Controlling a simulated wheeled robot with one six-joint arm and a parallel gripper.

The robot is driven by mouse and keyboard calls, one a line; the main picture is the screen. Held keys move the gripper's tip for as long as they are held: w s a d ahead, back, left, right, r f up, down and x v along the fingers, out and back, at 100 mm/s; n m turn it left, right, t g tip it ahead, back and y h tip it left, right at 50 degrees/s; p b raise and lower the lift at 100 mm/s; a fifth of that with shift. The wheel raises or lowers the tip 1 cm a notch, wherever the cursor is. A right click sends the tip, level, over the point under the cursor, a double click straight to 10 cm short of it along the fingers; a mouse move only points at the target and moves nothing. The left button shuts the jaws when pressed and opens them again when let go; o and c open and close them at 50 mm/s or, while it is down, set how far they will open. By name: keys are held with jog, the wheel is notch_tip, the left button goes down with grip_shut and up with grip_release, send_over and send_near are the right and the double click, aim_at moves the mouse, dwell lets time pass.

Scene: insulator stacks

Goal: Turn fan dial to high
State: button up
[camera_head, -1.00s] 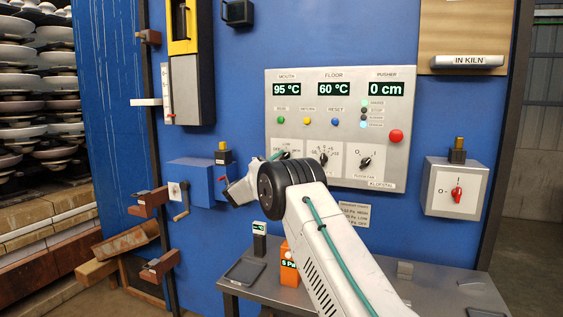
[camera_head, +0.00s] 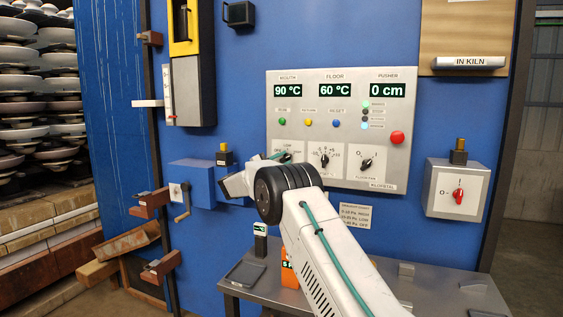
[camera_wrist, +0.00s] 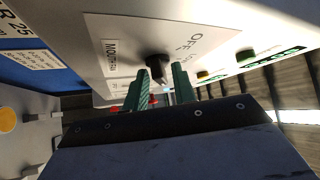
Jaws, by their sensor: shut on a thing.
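The control panel (camera_head: 390,140) is pale grey on the blue wall. Its lower row has three dials. The left one is the black fan dial (camera_wrist: 157,66), on a white plate where "MOUTH FA", "OFF" and "LOW" can be read. My gripper (camera_wrist: 165,84) has green fingers, one on each side of this dial, and is shut on it. In the head view my arm hides most of this dial, and the green fingertips (camera_head: 277,156) show at the panel's lower left. I cannot tell which mark the pointer is on.
The middle dial (camera_head: 324,158) and the right dial (camera_head: 366,163) sit close by on the panel. A red button (camera_head: 397,138) is at its right. A blue crank box (camera_head: 195,180) juts out left of my gripper. A grey table (camera_head: 430,290) stands below.

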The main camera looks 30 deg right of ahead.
jog(key=o, duration=0.6)
jog(key=shift+o, duration=0.2)
jog(key=v, duration=0.7)
jog(key=shift+a+f, duration=0.2)
jog(key=shift+a, duration=0.1)
